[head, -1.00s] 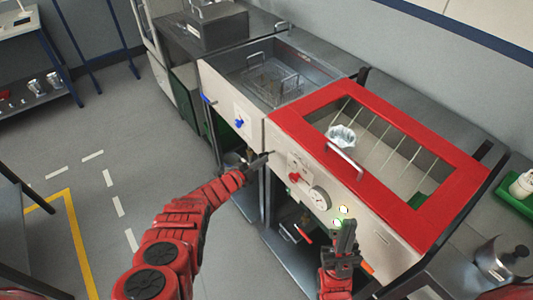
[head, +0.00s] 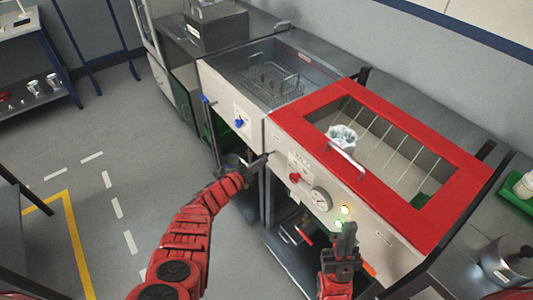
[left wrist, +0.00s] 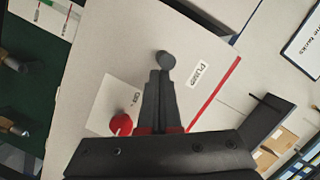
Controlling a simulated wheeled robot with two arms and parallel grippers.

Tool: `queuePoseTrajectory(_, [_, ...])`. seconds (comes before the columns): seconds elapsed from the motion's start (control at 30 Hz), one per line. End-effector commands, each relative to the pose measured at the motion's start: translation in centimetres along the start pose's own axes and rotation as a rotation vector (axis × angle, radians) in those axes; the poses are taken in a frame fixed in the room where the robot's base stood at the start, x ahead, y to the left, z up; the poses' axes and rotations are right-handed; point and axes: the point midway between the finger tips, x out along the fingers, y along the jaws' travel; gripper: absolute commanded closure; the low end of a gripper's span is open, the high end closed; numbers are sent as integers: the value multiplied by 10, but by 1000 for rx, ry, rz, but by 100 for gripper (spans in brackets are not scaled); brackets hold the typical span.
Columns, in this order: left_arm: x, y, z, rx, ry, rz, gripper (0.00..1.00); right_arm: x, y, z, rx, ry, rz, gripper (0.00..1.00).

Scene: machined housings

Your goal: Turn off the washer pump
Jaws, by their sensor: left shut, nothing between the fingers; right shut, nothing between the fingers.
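The washer has a red-framed lid (head: 385,197) and a pale front panel (head: 375,235). In the left wrist view, a small round dark grey pump control (left wrist: 166,60) sits beside a label reading PUMP (left wrist: 198,74). My left gripper (head: 266,158) is shut and empty at the panel's left part. In the left wrist view its fingertips (left wrist: 162,76) are right by the grey control; I cannot tell whether they touch. The control is not distinct in the head view. My right gripper (head: 346,230) is shut and empty, in front of the panel's right part.
A red knob (head: 295,178), a round gauge (head: 320,198), a yellowish light (head: 344,210) and a green light (head: 338,223) are on the panel. The red knob also shows in the left wrist view (left wrist: 122,124). A sink unit with a blue knob (head: 239,123) adjoins on the left.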

Motion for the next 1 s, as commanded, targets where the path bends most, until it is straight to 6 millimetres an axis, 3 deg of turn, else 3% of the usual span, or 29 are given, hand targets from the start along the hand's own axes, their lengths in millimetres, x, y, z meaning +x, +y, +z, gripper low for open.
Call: queuePoseTrajectory(1.0, [0,7,4,-16,39,-57,100,-22,-1,4,0,0,0,100])
